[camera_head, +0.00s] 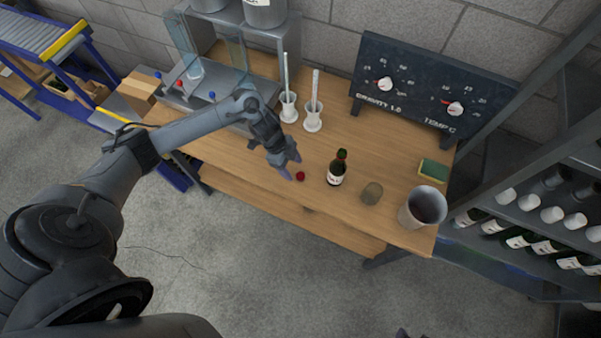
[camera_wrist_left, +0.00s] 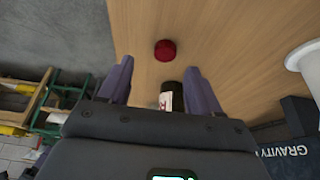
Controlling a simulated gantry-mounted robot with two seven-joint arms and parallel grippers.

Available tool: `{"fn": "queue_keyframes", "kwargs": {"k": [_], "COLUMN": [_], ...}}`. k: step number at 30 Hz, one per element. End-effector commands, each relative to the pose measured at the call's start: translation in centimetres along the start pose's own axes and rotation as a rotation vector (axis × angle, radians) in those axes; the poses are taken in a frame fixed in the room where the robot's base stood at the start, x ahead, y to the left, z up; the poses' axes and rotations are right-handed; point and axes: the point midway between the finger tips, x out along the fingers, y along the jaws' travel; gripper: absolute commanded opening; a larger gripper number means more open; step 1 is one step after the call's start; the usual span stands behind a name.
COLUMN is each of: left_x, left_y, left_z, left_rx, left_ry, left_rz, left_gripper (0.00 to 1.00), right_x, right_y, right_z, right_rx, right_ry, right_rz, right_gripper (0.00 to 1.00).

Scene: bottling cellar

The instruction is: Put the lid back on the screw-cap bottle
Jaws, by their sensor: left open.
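In the left wrist view the lid (camera_wrist_left: 165,50) shows beyond the fingertips of the gripper (camera_wrist_left: 160,75). Part of the bottle (camera_wrist_left: 171,97) shows between the fingers, its lower part hidden by the gripper body. My right gripper is not in view.
A cork-coloured cylinder (camera_head: 371,193), a grey bucket (camera_head: 424,207) and a green-yellow sponge (camera_head: 433,171) are right of the bottle. Two white cylinders (camera_head: 313,118) with upright tubes stand behind. A dark gauge panel (camera_head: 425,88) is at the back. The table's front edge is close to the lid.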

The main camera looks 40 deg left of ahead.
Motion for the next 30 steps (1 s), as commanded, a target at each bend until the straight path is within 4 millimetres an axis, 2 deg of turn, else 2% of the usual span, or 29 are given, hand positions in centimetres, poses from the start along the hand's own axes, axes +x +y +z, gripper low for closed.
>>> {"fn": "queue_keyframes", "kwargs": {"k": [5, 16, 29, 30], "left_x": [0.5, 4.7, 5.2, 5.2], "left_y": [-0.1, -0.8, -0.8, -0.8], "left_z": [0.0, -0.1, -0.1, -0.1], "left_rx": [-0.001, 0.000, 0.000, 0.000], "left_ry": [0.001, 0.001, 0.000, 0.000], "left_rz": [0.000, 0.000, 0.000, 0.000], "left_gripper": [0.64, 0.64, 0.64, 0.61], "right_x": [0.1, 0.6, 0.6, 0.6], "right_y": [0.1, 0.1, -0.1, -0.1], "right_z": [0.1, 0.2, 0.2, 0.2], "right_rx": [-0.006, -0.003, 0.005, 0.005], "right_ry": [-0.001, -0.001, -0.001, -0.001], "right_rz": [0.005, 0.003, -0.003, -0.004], "right_gripper": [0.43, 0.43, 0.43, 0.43]}}
